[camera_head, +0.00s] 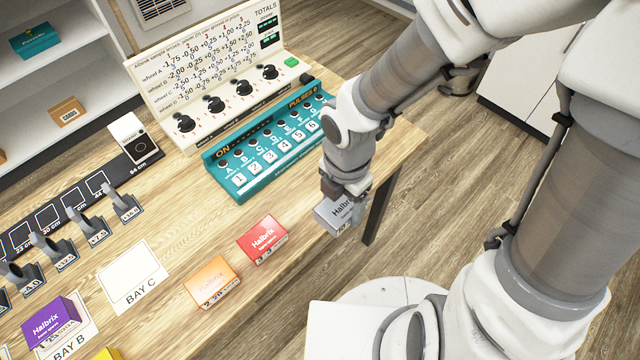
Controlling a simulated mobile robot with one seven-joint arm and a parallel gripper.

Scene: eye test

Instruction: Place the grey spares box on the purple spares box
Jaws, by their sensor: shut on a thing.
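The grey spares box (331,214), lettered "Halbrix", is held in my gripper (346,208), which is shut on it. It is in the air at or just past the table's right front edge, and the gripper hides part of it. The purple spares box (52,322), also lettered "Halbrix", sits on the BAY B card at the lower left of the table. Its top is bare. My gripper is far to the right of the purple box.
An orange box (212,281) and a red box (263,239) stand between the two. The BAY C card (132,277) is empty. A yellow box (107,354) is cut off at the bottom. A teal switch panel (265,150) and several levers stand behind.

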